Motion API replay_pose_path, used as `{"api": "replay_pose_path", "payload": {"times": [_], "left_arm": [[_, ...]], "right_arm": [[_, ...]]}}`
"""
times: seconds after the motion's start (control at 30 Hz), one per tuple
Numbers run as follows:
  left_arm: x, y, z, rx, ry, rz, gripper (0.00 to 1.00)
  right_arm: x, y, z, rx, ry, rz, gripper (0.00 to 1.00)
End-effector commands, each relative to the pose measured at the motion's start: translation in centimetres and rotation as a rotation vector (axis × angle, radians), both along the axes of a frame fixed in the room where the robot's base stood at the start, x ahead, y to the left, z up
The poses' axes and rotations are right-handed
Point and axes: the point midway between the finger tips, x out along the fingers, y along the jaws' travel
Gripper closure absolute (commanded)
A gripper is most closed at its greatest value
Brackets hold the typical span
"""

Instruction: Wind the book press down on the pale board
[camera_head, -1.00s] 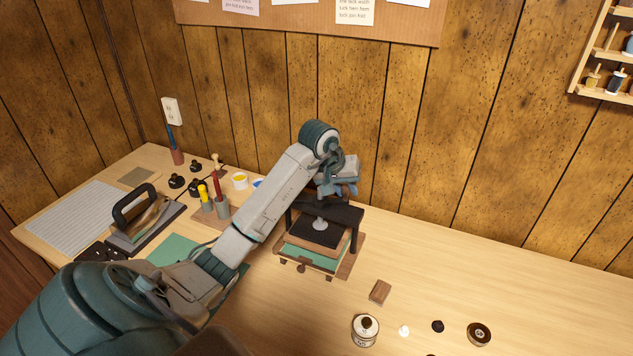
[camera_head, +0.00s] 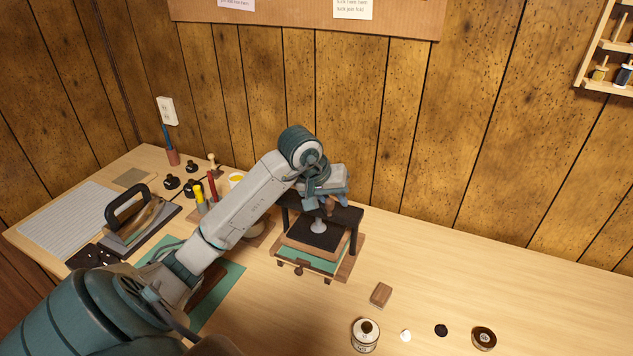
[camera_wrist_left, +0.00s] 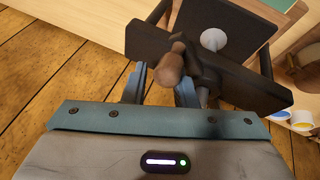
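The book press (camera_head: 350,215) stands at the middle of the table, with a dark crossbar on posts. Its black platen (camera_head: 312,238) hangs below on a pale screw foot. A tan board edge and a green layer (camera_head: 330,266) show under the platen; whether they touch it I cannot tell. My left gripper (camera_head: 326,207) is just above the crossbar. In the left wrist view, its two blue fingers (camera_wrist_left: 160,88) are apart, with the press's wooden handle knob (camera_wrist_left: 170,66) at their tips, nearer the right finger. No firm hold shows. My right gripper is out of view.
A small wooden block (camera_head: 381,294), a white tin (camera_head: 365,334) and small dark round items stand front right.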

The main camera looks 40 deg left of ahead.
Motion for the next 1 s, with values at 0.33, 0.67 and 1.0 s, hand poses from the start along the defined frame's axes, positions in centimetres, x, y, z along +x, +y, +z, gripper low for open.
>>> {"api": "replay_pose_path", "payload": {"times": [0.33, 0.67, 1.0], "left_arm": [[-1.0, -0.1, -1.4, -0.001, 0.051, 0.0, 0.58], [-0.9, -0.2, 0.8, -0.002, 0.048, -0.001, 0.56], [-0.8, -0.1, 4.7, 0.002, 0.04, -0.002, 0.56]], "right_arm": [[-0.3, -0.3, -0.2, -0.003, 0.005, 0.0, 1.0], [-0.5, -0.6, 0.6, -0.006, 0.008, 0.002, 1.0], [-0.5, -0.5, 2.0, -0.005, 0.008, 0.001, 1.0]]}}
